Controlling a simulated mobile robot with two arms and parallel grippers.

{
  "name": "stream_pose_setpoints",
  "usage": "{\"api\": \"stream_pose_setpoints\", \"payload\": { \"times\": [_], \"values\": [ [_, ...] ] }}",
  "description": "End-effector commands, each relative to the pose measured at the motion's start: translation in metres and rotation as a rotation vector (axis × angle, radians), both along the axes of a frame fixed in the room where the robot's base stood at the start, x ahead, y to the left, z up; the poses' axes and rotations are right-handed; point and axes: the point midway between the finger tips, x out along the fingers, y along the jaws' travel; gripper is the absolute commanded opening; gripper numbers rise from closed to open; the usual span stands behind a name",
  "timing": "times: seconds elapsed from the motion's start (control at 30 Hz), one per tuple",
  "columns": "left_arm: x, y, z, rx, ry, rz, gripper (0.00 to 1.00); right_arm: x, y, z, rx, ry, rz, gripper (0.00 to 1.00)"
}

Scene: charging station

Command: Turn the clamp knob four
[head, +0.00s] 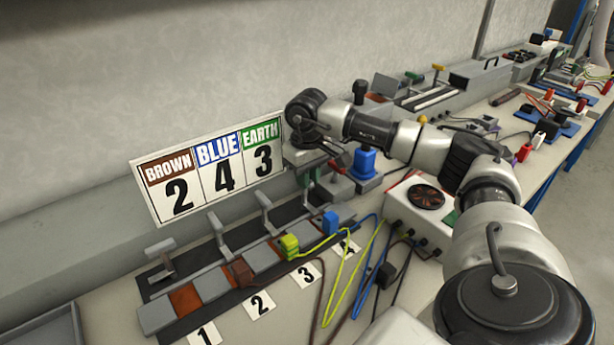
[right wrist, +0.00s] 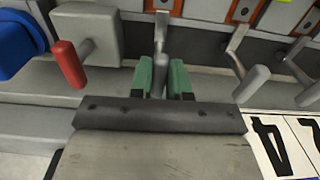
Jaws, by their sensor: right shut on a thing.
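The clamp row (head: 211,285) runs along the bench, with grey lever knobs over slots that have number cards in front. Card 4 (head: 347,248) lies at the right end of the row. My right gripper (head: 310,176) has green fingers and is at the fourth lever, below my wrist. In the right wrist view the green fingers (right wrist: 161,82) are shut on the grey knob of clamp four (right wrist: 158,63), one finger on each side. The knob's lower end is hidden by the gripper. The neighbouring clamp knob (right wrist: 251,84) stands free to the right. My left gripper is not in view.
A sign (head: 212,168) reading brown 2, blue 4, earth 3 stands behind the row. Brown (head: 240,272), yellow-green (head: 289,246) and blue (head: 331,222) plugs with wires sit at the clamps. A red handle (right wrist: 68,63) is close to the gripper's left in the right wrist view.

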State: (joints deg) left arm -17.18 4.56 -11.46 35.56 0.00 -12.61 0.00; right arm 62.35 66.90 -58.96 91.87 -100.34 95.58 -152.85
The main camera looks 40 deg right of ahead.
Motion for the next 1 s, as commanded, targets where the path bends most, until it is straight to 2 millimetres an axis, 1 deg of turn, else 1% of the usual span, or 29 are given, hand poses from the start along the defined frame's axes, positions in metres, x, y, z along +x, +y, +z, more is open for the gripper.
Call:
{"api": "stream_pose_setpoints", "payload": {
  "times": [0.27,0.3,0.43,0.47,0.77,0.87,0.97,1.0],
  "values": [
    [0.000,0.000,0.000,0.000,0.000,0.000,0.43,0.000,0.000,0.001,-0.001,-0.001,0.003,0.00],
    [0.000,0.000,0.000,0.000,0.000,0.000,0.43,0.000,0.000,0.001,-0.001,-0.001,0.003,0.20],
    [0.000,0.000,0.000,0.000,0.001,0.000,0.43,0.000,0.000,0.001,-0.001,-0.001,0.003,0.40],
    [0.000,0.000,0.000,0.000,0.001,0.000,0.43,0.000,0.000,0.001,-0.001,-0.001,0.002,0.43],
    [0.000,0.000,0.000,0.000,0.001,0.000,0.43,0.000,0.000,0.003,0.000,-0.001,0.001,0.43],
    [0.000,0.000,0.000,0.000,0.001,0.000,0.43,0.001,0.000,0.013,0.001,-0.005,0.001,0.43],
    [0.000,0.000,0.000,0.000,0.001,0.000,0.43,0.001,0.000,0.031,0.000,-0.006,0.001,0.43],
    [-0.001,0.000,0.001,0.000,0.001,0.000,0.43,0.001,0.000,0.039,0.000,-0.006,0.001,0.43]
  ]
}}
